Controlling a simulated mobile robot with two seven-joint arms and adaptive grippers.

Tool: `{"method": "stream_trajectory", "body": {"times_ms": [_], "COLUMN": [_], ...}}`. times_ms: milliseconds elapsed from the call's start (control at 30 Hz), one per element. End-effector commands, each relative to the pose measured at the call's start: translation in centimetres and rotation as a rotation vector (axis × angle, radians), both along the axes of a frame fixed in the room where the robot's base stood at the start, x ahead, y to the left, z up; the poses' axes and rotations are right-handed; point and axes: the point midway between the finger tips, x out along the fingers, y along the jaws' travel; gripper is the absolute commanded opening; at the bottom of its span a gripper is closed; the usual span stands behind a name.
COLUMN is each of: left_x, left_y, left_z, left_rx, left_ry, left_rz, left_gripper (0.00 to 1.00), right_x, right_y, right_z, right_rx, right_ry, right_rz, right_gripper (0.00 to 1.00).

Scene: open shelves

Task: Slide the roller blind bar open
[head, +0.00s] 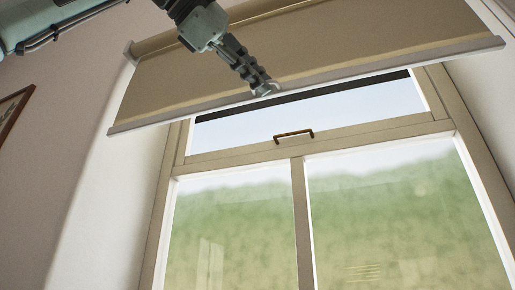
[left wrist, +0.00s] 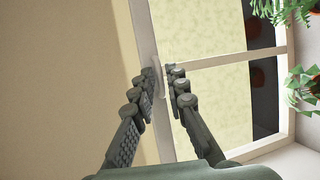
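The roller blind (head: 310,45) is a beige sheet covering the top of the window, with a pale bar (head: 400,62) along its lower edge. In the left wrist view, the blind fabric (left wrist: 60,80) fills the left side, and the bar (left wrist: 147,35) runs down the middle. My left gripper (head: 264,88) reaches down from above to the bar, left of its middle. Its dark ridged fingers (left wrist: 161,76) are drawn together at the tips with the bar between them. My right gripper is in neither view.
Below the bar is the window frame (head: 232,157) with a small brass handle (head: 294,135). Green plants (left wrist: 300,88) hang at the right in the left wrist view. A picture frame (head: 14,112) is on the left wall.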

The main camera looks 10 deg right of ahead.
Motion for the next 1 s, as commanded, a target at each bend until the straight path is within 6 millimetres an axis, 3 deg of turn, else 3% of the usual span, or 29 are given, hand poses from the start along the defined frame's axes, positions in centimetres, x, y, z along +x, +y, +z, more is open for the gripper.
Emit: {"method": "stream_trajectory", "body": {"times_ms": [367,800,1000], "left_x": [-0.5,-5.4,-6.5], "left_y": [0.8,7.6,9.3], "left_z": [0.3,2.3,2.7], "left_rx": [0.000,-0.002,-0.001], "left_ry": [-0.001,-0.002,-0.001], "left_rz": [0.000,0.001,0.000], "left_gripper": [0.15,0.15,0.15], "right_x": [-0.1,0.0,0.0], "right_y": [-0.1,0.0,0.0], "right_z": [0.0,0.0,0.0], "right_rx": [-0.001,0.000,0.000], "right_ry": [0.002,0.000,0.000], "right_rz": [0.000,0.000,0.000], "right_gripper": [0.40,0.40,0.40]}}
